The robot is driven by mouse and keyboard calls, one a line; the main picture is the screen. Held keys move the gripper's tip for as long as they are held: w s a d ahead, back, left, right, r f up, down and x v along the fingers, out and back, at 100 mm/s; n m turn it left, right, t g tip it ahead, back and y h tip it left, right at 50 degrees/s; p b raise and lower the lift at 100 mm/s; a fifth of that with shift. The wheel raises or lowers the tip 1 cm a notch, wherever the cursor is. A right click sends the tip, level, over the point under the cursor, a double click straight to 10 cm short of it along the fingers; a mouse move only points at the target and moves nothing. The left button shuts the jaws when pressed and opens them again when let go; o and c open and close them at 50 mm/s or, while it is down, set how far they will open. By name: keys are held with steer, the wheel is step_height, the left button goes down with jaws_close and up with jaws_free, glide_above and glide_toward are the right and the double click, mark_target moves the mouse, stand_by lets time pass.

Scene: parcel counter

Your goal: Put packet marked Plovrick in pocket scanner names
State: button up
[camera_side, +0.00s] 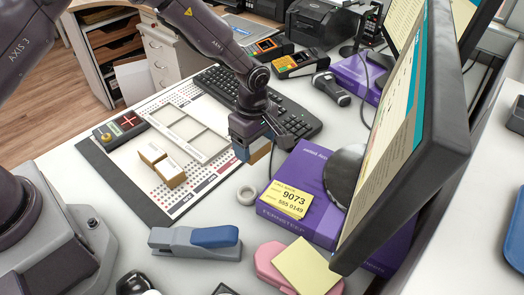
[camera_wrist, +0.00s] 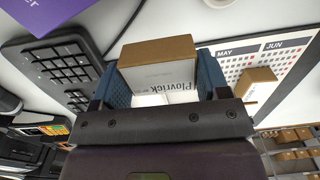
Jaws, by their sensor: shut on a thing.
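My gripper (camera_side: 251,146) is shut on a brown packet (camera_side: 261,152) with a white label face. The tray's pockets look empty. Two other brown packets (camera_side: 152,153) (camera_side: 174,180) lie apart from it on the calendar mat. A hand scanner (camera_side: 331,88) lies behind my gripper; no readable pocket name shows on it.
A keyboard (camera_side: 290,117) lies behind my gripper. A purple box (camera_side: 300,180) and monitor (camera_side: 405,130) crowd the right.

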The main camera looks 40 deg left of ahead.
steer(key=s+a+r, duration=0.3)
steer(key=s+r, duration=0.5)
steer(key=s, duration=0.3)
steer(key=s+a+n, duration=0.3)
steer(key=a+n, duration=0.5)
steer(key=n, duration=0.1)
steer(key=s+a+n, duration=0.2)
steer(key=a+n, duration=0.6)
steer(key=n, duration=0.1)
glide_above(187, 129)
steer(key=f, duration=0.8)
steer(key=shift+s+f, duration=0.25)
steer(key=shift+f, duration=0.05)
steer(key=shift+w+f, duration=0.15)
steer(key=shift+f, duration=0.8)
steer(key=shift+w+f, duration=0.15)
steer(key=shift+f, duration=0.8)
